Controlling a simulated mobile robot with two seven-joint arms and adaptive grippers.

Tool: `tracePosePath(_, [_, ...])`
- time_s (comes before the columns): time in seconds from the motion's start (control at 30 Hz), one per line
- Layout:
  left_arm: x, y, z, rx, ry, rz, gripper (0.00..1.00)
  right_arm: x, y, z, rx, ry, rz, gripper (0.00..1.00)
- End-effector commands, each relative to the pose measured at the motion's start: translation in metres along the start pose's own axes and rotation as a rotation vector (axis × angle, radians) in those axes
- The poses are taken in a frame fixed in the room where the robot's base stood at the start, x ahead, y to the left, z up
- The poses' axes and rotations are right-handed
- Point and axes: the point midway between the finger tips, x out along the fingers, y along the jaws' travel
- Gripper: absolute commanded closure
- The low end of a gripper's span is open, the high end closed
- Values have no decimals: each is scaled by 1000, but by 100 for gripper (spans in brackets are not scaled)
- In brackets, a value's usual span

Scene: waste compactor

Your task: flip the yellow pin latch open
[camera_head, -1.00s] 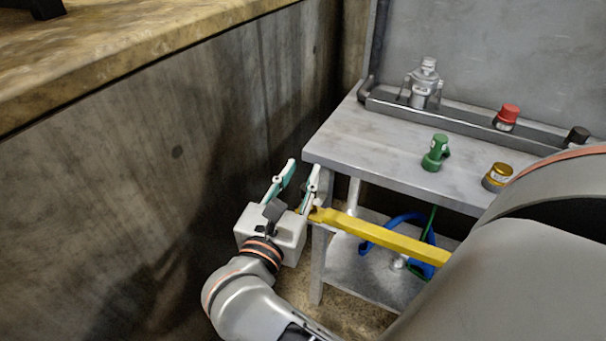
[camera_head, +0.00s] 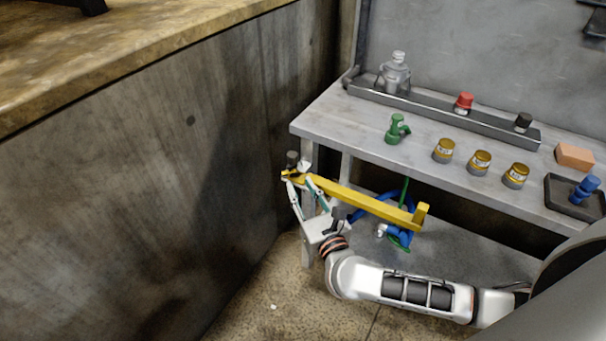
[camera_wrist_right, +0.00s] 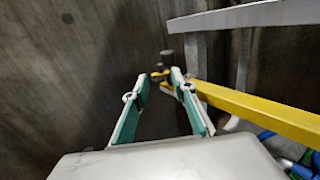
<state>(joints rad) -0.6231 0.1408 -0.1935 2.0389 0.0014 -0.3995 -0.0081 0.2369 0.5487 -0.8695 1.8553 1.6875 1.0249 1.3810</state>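A yellow bar (camera_head: 365,202) runs along the front of the workbench below its top. At its left end, by the bench's front left leg, are a small yellow latch piece (camera_head: 290,174) and a dark knob (camera_head: 292,157). In the right wrist view, the yellow latch piece (camera_wrist_right: 160,74) and the dark knob (camera_wrist_right: 166,55) lie just beyond the fingertips, near the gap between them. My right gripper (camera_head: 298,181) is open, with its teal-padded fingers pointing up at the latch end. I cannot tell whether a finger touches it. My left gripper is not in view.
The bench top (camera_head: 345,118) carries a green valve piece (camera_head: 396,129), several brass-coloured caps (camera_head: 480,162) and a grey rail (camera_head: 445,112). Blue and green hoses (camera_head: 402,225) hang behind the bar. A concrete wall (camera_head: 150,180) stands close on the left.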

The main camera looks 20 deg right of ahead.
Motion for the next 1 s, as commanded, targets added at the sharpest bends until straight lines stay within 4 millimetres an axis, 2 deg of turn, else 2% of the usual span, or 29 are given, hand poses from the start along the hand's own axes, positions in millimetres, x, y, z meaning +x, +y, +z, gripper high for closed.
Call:
tracePosePath(0.2, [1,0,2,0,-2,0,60,35,0,1,-2,-4,-2,74])
tracePosePath(0.4, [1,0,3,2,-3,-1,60,59,0,1,-1,-3,-3,74])
tracePosePath(0.57, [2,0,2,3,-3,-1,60,66,0,1,0,-2,-3,74])
tracePosePath(0.8, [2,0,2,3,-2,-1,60,67,0,1,0,-2,-3,74])
tracePosePath(0.9, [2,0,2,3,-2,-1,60,66,0,1,0,-3,-3,100])
tracePosePath(1.0, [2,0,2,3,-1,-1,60,66,0,1,0,-3,-3,100])
